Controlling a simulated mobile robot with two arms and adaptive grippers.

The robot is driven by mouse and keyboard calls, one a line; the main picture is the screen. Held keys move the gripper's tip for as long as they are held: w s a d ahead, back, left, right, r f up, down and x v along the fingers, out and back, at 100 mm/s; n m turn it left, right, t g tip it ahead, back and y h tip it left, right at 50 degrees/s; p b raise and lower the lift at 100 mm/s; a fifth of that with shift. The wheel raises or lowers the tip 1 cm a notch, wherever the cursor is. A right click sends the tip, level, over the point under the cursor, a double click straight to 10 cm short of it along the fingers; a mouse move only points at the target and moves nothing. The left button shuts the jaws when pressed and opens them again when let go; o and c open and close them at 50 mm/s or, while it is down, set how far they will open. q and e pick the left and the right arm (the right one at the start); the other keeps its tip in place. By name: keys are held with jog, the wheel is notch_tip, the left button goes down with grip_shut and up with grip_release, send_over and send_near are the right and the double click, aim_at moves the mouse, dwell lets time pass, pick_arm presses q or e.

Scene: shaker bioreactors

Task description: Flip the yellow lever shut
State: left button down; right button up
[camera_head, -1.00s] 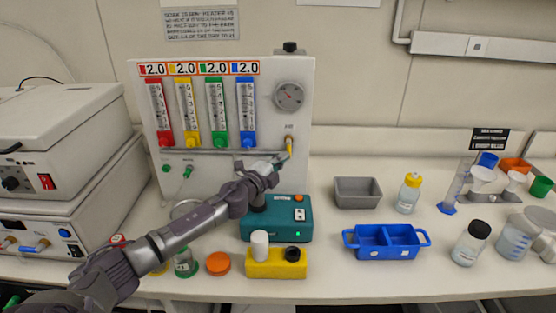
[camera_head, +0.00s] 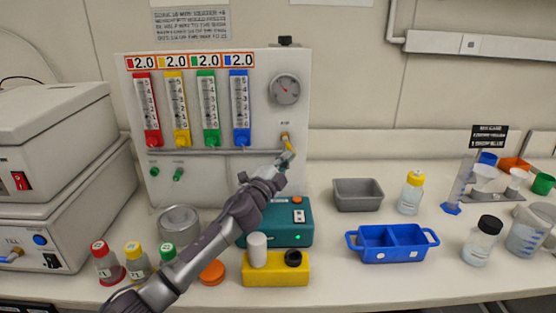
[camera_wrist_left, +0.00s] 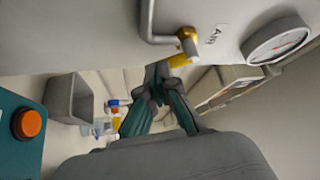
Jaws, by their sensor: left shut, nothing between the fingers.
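The small yellow lever (camera_head: 288,144) hangs below a brass fitting on the lower right of the white gas panel (camera_head: 295,115), under the round gauge. In the left wrist view the yellow lever (camera_wrist_left: 180,61) shows just below the brass fitting (camera_wrist_left: 187,42), and its far end is hidden by the fingers. My left gripper (camera_head: 285,159) is right at the lever's lower end, with its fingertips together and nothing held. In the left wrist view my left gripper (camera_wrist_left: 161,76) overlaps the lever's end; I cannot tell if they touch. My right gripper is not in view.
A teal device (camera_head: 290,222) with an orange button stands below the gripper. The yellow block (camera_head: 262,276), blue tray (camera_head: 390,258) and grey bin (camera_head: 357,206) stand nearby. A metal pipe (camera_head: 210,151) runs along the panel front. Capped bottles stand at the left.

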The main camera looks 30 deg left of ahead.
pick_arm(q)
jog(key=shift+w+d, duration=0.1)
jog(key=shift+d, duration=0.05)
dwell(0.6)
jog(key=v, duration=1.2)
jog(key=shift+r, duration=0.15)
